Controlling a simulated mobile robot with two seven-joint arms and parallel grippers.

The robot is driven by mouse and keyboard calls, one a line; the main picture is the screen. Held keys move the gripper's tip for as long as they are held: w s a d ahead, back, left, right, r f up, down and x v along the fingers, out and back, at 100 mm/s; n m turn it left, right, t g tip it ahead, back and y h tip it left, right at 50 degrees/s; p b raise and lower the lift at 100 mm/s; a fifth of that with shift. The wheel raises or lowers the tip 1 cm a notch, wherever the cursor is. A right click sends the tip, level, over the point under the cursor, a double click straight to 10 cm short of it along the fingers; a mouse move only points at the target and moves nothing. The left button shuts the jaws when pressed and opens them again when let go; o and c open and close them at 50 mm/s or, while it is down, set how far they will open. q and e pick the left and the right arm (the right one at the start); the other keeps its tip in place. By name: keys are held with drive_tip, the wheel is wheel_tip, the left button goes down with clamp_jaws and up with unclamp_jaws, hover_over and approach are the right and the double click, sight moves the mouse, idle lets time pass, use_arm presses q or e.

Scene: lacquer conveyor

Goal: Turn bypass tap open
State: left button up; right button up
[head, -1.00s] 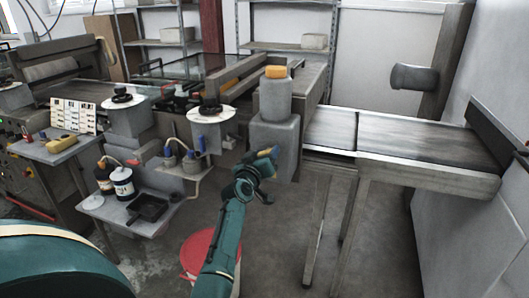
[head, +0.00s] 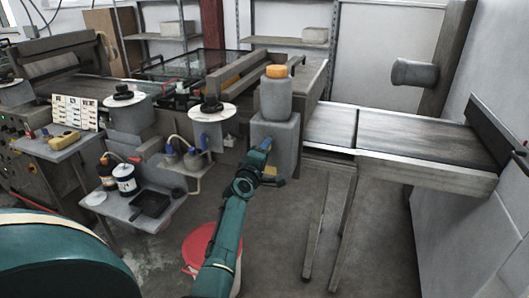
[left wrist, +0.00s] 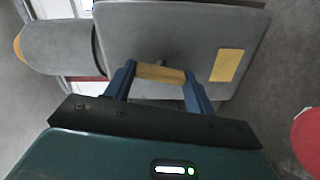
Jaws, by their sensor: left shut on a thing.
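The bypass tap's yellow handle (left wrist: 160,73) lies between the two blue fingers of my left gripper (left wrist: 158,84) in the left wrist view. The fingers are shut on it. The bar lies straight across from finger to finger, close to the front of a grey box (left wrist: 120,30). In the head view my left gripper (head: 266,147) is against the front of this grey box (head: 288,148) and hides most of the handle. A yellow plate (left wrist: 227,65) is on the box face beside the tap. My right gripper is not in view.
A grey canister with an orange cap (head: 276,72) stands on the box. A conveyor table (head: 420,150) extends right. A red-rimmed bucket (head: 196,246) is on the floor by my left arm. A low shelf with bottles (head: 125,183) stands at left.

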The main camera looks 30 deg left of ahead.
use_arm(q)
drive_tip(key=shift+n, duration=1.1)
drive_tip(key=o, duration=1)
drive_tip(key=shift+s+f, duration=0.1)
